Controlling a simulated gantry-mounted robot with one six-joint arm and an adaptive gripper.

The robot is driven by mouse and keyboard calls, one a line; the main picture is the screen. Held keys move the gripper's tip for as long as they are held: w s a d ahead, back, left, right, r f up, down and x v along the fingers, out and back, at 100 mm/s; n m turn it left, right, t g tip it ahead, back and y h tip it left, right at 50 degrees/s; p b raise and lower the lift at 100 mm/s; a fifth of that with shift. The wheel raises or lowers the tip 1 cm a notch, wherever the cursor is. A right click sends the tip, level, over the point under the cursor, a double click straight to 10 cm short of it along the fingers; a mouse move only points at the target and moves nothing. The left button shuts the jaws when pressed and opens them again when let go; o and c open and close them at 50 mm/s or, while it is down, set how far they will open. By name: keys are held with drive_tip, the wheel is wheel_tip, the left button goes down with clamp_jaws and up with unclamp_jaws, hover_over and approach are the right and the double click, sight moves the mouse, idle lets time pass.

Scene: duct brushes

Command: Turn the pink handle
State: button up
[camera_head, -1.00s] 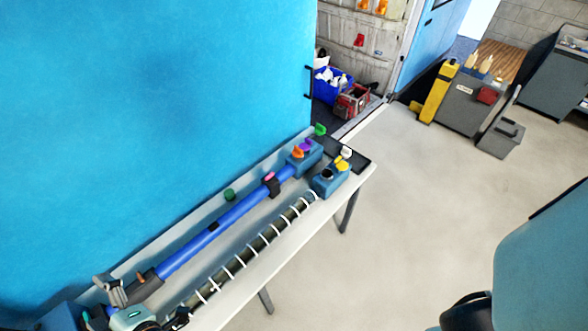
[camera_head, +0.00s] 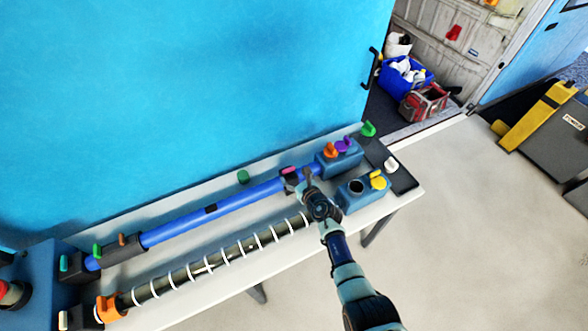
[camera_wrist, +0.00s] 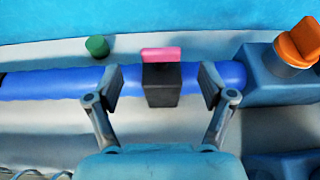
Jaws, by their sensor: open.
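The pink handle (camera_head: 289,170) sits on top of a black block around the blue tube (camera_head: 250,198), near the tube's right end. In the wrist view the pink handle (camera_wrist: 162,54) is a flat bar lying across the top of the black block (camera_wrist: 162,86). My gripper (camera_wrist: 160,82) is open, with one finger on each side of the black block and gaps on both sides. In the head view my gripper (camera_head: 304,180) is at the tube just beside the handle. Whether the fingers touch anything cannot be told.
An orange knob (camera_wrist: 298,42) stands on a blue box right of the tube, with a purple knob (camera_head: 343,145) nearby. A green knob (camera_wrist: 97,46) is at the back left. A white-ringed dark hose (camera_head: 222,257) runs along the front of the table.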

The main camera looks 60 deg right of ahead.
sight(289, 169)
drive_tip(key=b+x, duration=0.4)
drive_tip(key=x, duration=0.1)
drive_tip(key=shift+w+f, duration=0.1)
drive_tip(key=shift+f, duration=0.15)
drive_tip(key=shift+w+d+b, duration=0.45)
drive_tip(key=shift+d, duration=0.05)
drive_tip(key=shift+r, duration=0.1)
drive_tip(key=c, duration=1.2)
